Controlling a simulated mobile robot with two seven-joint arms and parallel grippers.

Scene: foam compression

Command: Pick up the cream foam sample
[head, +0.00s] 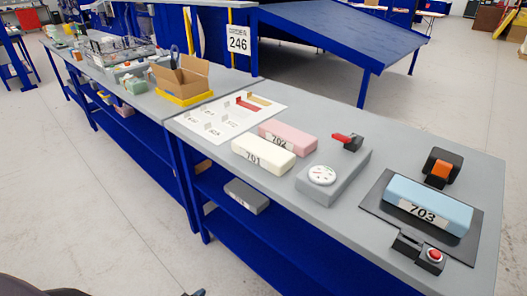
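The cream foam sample (264,150), a block labelled 701, lies flat on the near part of the grey table top (340,230). Its labelled face is toward the table's front edge. A pink foam block (289,137) labelled 702 lies just behind it, close beside it. Nothing holds the cream block. Neither gripper can be made out; only dark shapes show at the bottom left edge of the view.
A blue block (429,203) labelled 703 lies on a dark plate. A printed sheet (215,125) lies behind left. A grey block (246,196) sits on the lower shelf.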

